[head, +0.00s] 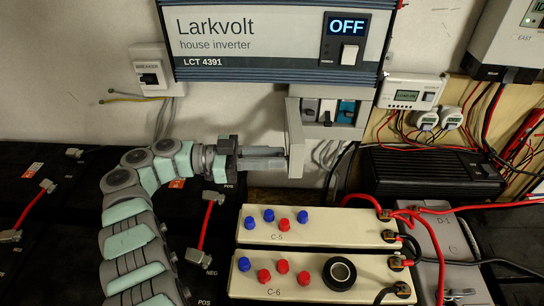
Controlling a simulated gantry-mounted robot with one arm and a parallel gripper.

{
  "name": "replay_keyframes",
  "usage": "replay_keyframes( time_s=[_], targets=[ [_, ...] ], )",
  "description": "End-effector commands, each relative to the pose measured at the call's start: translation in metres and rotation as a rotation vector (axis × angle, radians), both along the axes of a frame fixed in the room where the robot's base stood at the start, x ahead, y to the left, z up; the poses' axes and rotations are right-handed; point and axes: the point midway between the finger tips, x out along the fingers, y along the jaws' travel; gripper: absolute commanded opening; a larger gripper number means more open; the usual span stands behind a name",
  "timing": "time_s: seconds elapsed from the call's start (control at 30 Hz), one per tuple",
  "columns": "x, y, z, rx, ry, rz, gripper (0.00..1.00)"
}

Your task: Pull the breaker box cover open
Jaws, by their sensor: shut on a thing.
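The breaker box (348,118) is on the wall below the inverter, with several breaker switches showing inside it. Its pale grey cover (294,135) stands swung out from the box at its left side, seen nearly edge-on. My gripper (284,160) reaches in from the left and is shut at the lower part of the cover. The fingertips meet the cover's edge, and the exact contact is partly hidden. My arm curves up from the lower left to the gripper.
The Larkvolt inverter (270,40) hangs just above. A small white breaker (150,72) is on the wall at left. Batteries C-5 (310,226) and C-6 (310,283) lie below the gripper. A black finned unit (430,172) and many cables crowd the right.

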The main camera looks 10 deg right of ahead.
Motion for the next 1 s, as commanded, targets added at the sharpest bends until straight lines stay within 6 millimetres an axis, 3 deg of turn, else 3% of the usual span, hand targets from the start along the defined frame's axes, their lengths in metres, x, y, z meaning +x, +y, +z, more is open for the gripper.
replay_keyframes(
  time_s=[0.07, 0.1, 0.33, 0.67, 0.77, 1.0],
  targets=[
    [0.000, 0.000, -0.002, 0.002, 0.003, 0.001, 0.00],
    [0.000, 0.000, -0.002, 0.002, 0.003, 0.001, 0.23],
    [0.000, 0.000, -0.001, 0.001, 0.002, 0.000, 0.42],
    [0.000, 0.000, 0.005, 0.000, 0.001, 0.001, 0.42],
    [0.000, 0.001, 0.019, 0.001, 0.000, 0.002, 0.42],
    [0.000, 0.001, 0.076, 0.001, -0.001, -0.001, 0.42]
  ],
)
